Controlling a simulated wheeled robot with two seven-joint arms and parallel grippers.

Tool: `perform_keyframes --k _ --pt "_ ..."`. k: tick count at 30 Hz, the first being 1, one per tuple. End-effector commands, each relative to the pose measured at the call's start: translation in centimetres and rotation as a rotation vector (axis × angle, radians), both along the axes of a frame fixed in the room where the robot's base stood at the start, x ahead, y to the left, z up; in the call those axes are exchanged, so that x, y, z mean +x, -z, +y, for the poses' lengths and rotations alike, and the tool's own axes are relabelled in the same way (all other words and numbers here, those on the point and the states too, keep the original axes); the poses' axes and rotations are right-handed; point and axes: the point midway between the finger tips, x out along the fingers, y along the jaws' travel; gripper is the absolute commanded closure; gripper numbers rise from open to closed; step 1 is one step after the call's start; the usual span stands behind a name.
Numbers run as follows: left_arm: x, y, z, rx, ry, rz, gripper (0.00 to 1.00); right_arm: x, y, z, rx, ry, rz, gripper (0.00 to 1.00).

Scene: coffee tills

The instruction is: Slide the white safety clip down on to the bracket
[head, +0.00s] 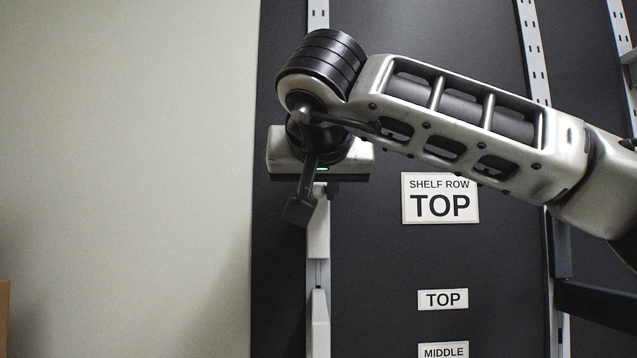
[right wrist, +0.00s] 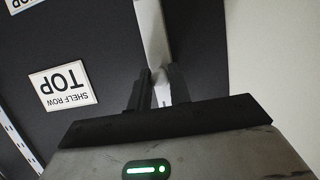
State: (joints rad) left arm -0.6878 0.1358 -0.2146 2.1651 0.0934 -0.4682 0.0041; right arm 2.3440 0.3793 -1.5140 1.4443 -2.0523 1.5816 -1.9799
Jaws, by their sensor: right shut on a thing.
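My right gripper (head: 320,172) is at the upright rail, its jaws mostly hidden behind its own body and a dark wrist part in the head view. In the right wrist view its two dark fingers (right wrist: 158,78) are closed on a narrow white piece, which looks like the white safety clip (right wrist: 160,92). In the head view a white block, likely the clip (head: 318,236), shows just below the gripper. Lower on the same line stands another white upright piece, likely the bracket (head: 319,325), with a gap between them. My left gripper is not in view.
A dark panel carries a SHELF ROW TOP sign (head: 440,198), with smaller TOP (head: 442,300) and MIDDLE (head: 443,349) labels below. Slotted metal uprights (head: 534,50) stand to the right. A dark shelf arm (head: 595,302) juts at lower right. A plain pale wall (head: 125,170) fills the left.

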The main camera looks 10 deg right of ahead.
Motion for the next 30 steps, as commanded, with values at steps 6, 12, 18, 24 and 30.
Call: perform_keyframes --k 6,12,18,24,30 --pt "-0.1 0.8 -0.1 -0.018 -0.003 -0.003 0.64 -0.2 1.8 0.1 -0.001 -0.003 0.001 1.0" --pt "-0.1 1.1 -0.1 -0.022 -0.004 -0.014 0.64 -0.2 3.2 0.1 -0.002 -0.003 0.001 1.0" --pt "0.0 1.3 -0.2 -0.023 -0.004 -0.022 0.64 -0.2 4.1 0.1 -0.001 -0.003 0.0 1.0" --pt "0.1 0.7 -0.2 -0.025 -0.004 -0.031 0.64 -0.1 3.9 0.1 0.0 -0.002 -0.001 0.55" --pt "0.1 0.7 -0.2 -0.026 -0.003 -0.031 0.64 -0.1 3.9 0.1 -0.001 -0.001 -0.001 0.55"
